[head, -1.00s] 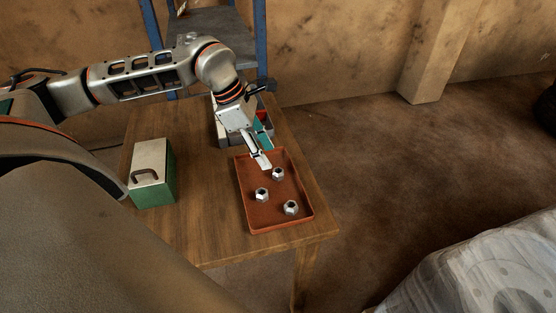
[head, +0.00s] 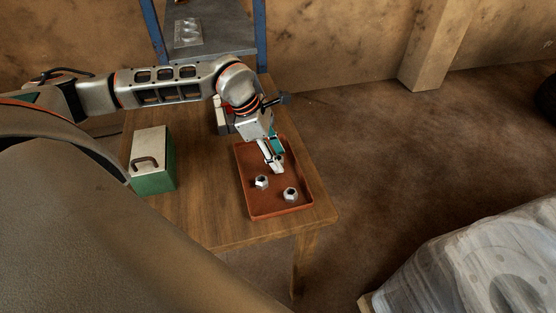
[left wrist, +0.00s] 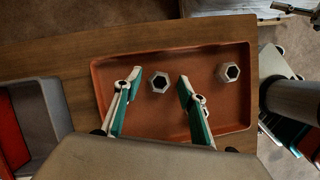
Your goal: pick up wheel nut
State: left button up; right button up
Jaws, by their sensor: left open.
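Hexagonal silver wheel nuts with dark holes lie in a shallow red-brown tray (head: 248,205). One wheel nut (head: 261,182) is at the left, and another (head: 290,194) is nearer the front right.
The tray lies on a wooden table (head: 205,210). A green box with a pale lid (head: 152,165) stands to its left. A grey bin with red inside (head: 221,115) is behind. A blue-framed shelf (head: 210,40) stands at the back; a wrapped load (head: 470,260) is at lower right.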

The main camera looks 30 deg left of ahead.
pick_arm(q)
grip_shut()
jog(key=shift+r, duration=0.15)
